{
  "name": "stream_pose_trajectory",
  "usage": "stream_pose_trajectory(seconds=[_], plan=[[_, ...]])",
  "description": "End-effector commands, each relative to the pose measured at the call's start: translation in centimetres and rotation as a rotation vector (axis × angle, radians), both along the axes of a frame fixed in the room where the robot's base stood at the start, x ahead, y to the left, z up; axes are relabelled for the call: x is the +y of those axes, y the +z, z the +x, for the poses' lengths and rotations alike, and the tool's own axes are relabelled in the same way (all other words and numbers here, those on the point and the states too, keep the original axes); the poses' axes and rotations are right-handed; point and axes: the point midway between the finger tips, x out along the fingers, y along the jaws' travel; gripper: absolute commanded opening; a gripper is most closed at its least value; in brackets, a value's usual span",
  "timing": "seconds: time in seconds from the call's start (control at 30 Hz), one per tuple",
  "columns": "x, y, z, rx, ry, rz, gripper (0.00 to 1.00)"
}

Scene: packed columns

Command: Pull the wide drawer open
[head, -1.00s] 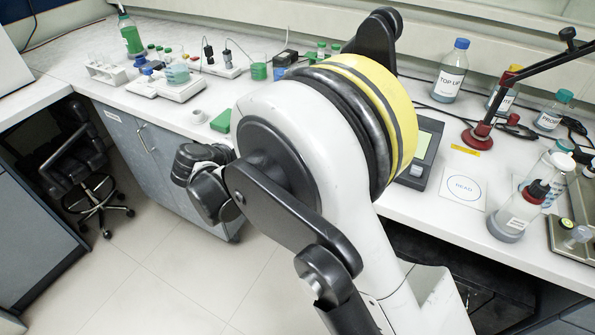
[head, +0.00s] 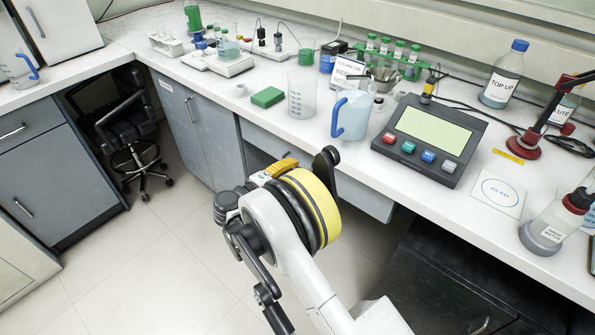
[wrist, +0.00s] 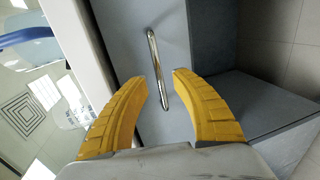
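The wide drawer (head: 350,192) has a plain grey front under the white bench top, partly hidden by my arm in the head view. In the wrist view its blue-grey front (wrist: 127,35) bears a slim metal bar handle (wrist: 152,58). My gripper (head: 283,167) is in front of the drawer in the head view. In the wrist view my gripper (wrist: 158,82) has its two yellow fingers spread apart, with the handle showing between the tips. I cannot tell whether the fingers touch it. The drawer front looks close under the bench edge.
A blue-handled jug (head: 352,115), a beaker (head: 301,98) and a device with a screen (head: 432,137) stand on the bench above. A grey cabinet (head: 200,140) adjoins on the left. A black chair (head: 130,125) stands further left. The tiled floor is open.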

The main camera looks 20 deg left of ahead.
Motion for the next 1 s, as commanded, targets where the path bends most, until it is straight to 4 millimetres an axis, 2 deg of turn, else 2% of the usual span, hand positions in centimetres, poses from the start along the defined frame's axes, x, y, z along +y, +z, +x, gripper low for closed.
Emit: stream_pose_trajectory(seconds=[0.1,0.2,0.53,0.57,0.63,0.67,1.0], plan=[[-0.7,-0.5,1.6,0.0,-0.001,0.001,0.31],[-0.9,-0.6,2.3,0.0,0.0,0.0,0.31],[-1.0,-0.5,2.6,0.001,0.001,0.001,0.31],[-1.0,-0.5,2.6,0.001,0.001,0.001,0.24],[-1.0,-0.5,2.6,0.001,0.001,0.001,0.03],[-1.0,-0.5,2.6,0.001,0.001,0.001,0.0],[-0.8,-0.5,2.0,0.001,0.002,0.001,0.0]])
